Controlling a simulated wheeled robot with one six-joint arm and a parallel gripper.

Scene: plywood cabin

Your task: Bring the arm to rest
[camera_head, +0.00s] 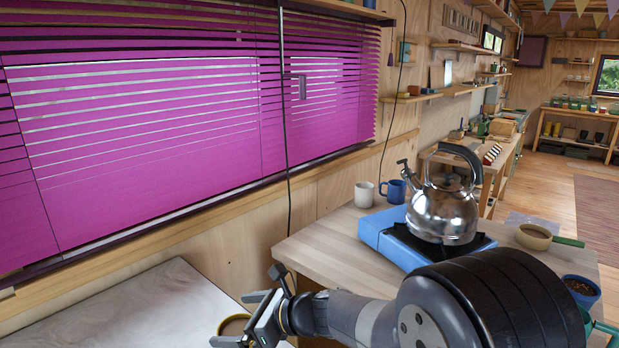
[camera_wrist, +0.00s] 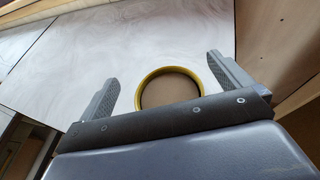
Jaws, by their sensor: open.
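My arm reaches out low in the head view, and my gripper (camera_head: 240,319) is over the pale, marbled surface (camera_head: 120,305) at the lower left. The jaws are open, with one finger on each side in the wrist view (camera_wrist: 162,68). A round thing with a yellow rim (camera_wrist: 172,69) and a plain brown inside shows between and beyond the fingers. My gripper's body hides its near edge. Its brown top also shows beside the fingers in the head view (camera_head: 235,326). I cannot tell whether the fingers touch it.
A wall with purple blinds (camera_head: 150,150) stands behind the pale surface.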

